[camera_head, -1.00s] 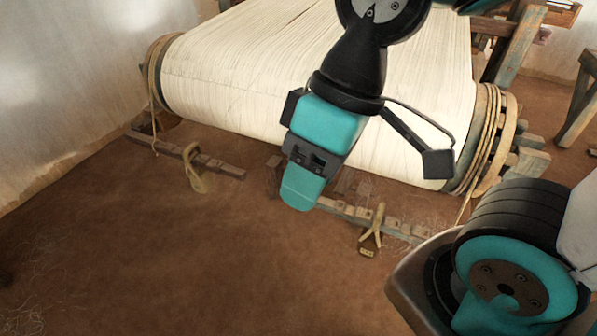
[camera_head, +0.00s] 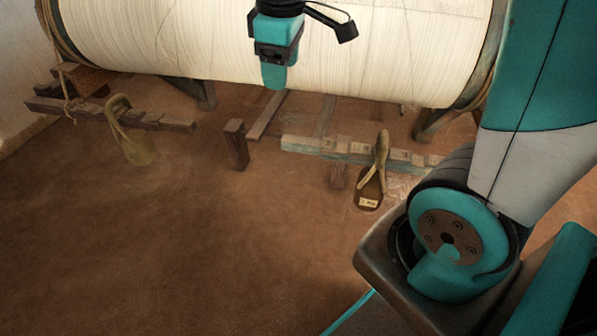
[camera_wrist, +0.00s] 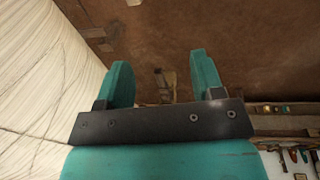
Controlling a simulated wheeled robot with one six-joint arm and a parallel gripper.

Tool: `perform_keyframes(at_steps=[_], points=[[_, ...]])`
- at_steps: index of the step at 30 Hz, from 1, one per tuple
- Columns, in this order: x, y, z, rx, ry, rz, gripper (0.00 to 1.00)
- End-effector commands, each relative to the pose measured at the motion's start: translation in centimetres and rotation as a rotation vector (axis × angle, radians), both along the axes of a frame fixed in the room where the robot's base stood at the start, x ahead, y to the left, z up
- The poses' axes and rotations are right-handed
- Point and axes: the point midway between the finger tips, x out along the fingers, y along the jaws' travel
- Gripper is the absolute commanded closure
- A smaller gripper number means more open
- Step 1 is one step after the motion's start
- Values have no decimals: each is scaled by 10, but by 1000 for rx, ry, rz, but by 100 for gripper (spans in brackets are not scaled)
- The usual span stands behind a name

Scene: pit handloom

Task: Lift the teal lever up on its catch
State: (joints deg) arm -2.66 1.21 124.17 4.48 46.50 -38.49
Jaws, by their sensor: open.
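A notched wooden lever with worn teal paint (camera_head: 322,148) lies low above the earth floor, right of centre in the head view. A weight on a cord (camera_head: 368,190) hangs from it towards its right end. A short upright wooden post (camera_head: 236,146) stands just left of its left end; I cannot tell whether this is the catch. My gripper (camera_head: 273,82) is in front of the cloth roll, above and left of the lever and apart from it. In the wrist view my gripper (camera_wrist: 160,64) is open, with nothing between its fingers.
The wide cream cloth roll (camera_head: 190,40) spans the back, close behind my gripper. A brown notched bar (camera_head: 150,120) with another corded weight (camera_head: 133,145) lies at the left. The floor in front is clear. Shelves with small items (camera_wrist: 285,108) show in the wrist view.

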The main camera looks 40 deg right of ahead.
Motion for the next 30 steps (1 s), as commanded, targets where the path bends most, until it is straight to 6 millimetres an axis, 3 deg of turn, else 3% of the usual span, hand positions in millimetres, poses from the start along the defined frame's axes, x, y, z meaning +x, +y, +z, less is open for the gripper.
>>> perform_keyframes(at_steps=[1, 3, 9, 16, 30], points=[[8, -11, -34, -24, 4, -4, 38], [16, -25, -49, -55, 9, -5, 38], [27, -47, -69, -102, 20, -4, 38], [30, -53, -90, -109, 26, -3, 38], [42, -69, -195, -108, 25, -4, 38]])
